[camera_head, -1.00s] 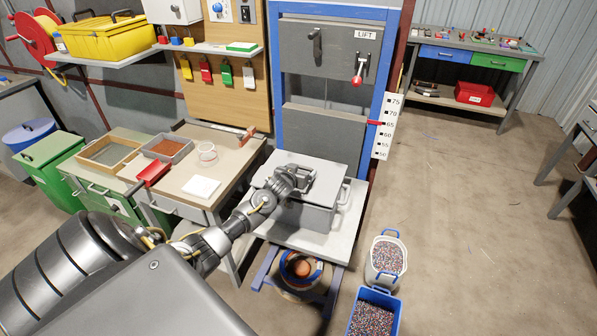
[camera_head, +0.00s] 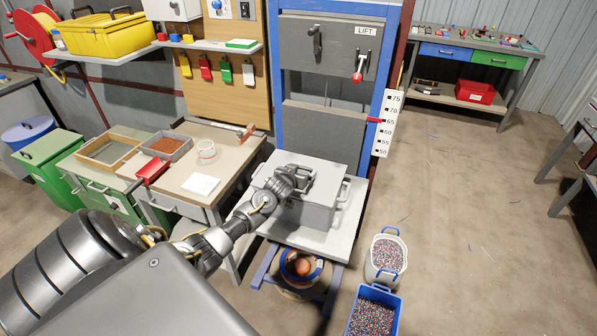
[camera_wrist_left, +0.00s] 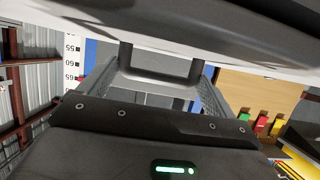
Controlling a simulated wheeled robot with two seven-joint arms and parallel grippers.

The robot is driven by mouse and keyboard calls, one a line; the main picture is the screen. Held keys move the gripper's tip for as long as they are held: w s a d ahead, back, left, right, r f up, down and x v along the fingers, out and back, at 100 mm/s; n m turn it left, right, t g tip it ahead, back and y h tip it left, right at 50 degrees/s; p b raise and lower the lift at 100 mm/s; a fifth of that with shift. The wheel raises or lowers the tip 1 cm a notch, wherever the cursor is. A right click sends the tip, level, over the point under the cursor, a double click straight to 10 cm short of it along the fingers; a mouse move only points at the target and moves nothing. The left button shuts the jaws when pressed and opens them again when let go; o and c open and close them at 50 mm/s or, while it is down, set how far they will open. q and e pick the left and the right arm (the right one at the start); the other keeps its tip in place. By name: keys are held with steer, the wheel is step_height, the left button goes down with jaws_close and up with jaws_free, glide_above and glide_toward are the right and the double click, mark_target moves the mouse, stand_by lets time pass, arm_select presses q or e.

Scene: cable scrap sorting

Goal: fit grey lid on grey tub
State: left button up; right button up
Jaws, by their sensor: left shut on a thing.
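The grey lid (camera_head: 323,189) lies over the grey tub (camera_head: 318,215), which stands on a pale platform in front of the blue-framed lift. The lid looks about level and lined up with the tub, but I cannot tell whether it is fully seated. My left gripper (camera_head: 303,181) is shut on the lid's handle, on top of the lid. In the left wrist view the dark handle (camera_wrist_left: 160,70) shows between the fingers. My arm hides part of the lid's near left side. My right gripper is not in view.
A workbench (camera_head: 232,171) with trays and a white cup stands left of the tub. A white bucket (camera_head: 372,258) and a blue bin (camera_head: 396,298), both filled with granules, stand on the floor at front right.

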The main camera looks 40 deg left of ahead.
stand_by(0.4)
arm_select(q)
steer(key=o, duration=0.9)
steer(key=shift+s, duration=0.1)
steer(key=shift+c, duration=0.2)
steer(key=v, duration=1.1)
